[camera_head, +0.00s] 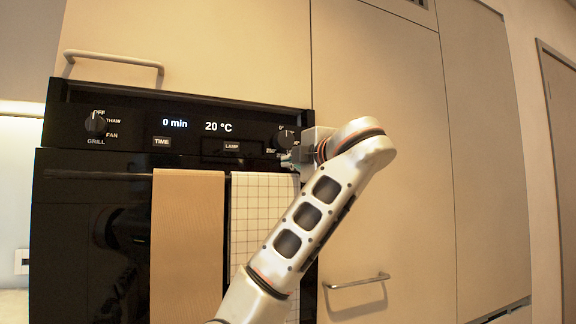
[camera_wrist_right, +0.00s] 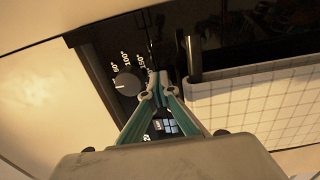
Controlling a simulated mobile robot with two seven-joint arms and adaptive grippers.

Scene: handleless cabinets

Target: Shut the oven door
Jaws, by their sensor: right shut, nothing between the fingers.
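The black oven door (camera_head: 90,230) stands upright under the control panel (camera_head: 190,125). It looks level with the front or nearly so; I cannot tell whether a thin gap is left. Its dark handle bar (camera_head: 110,174) carries a brown towel (camera_head: 187,245) and a white checked towel (camera_head: 255,215). My right gripper (camera_head: 287,156) is at the door's upper right corner, just below the right knob (camera_head: 285,138). In the wrist view my right gripper (camera_wrist_right: 155,84) is shut and empty, between the knob (camera_wrist_right: 127,83) and the bar end (camera_wrist_right: 193,58). Contact with the door cannot be made out. My left gripper is not visible.
Beige cabinet fronts surround the oven. A drawer handle (camera_head: 115,62) is above it and another handle (camera_head: 357,281) is at lower right. The left knob (camera_head: 96,124) is on the panel. My right arm covers the door's lower right part.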

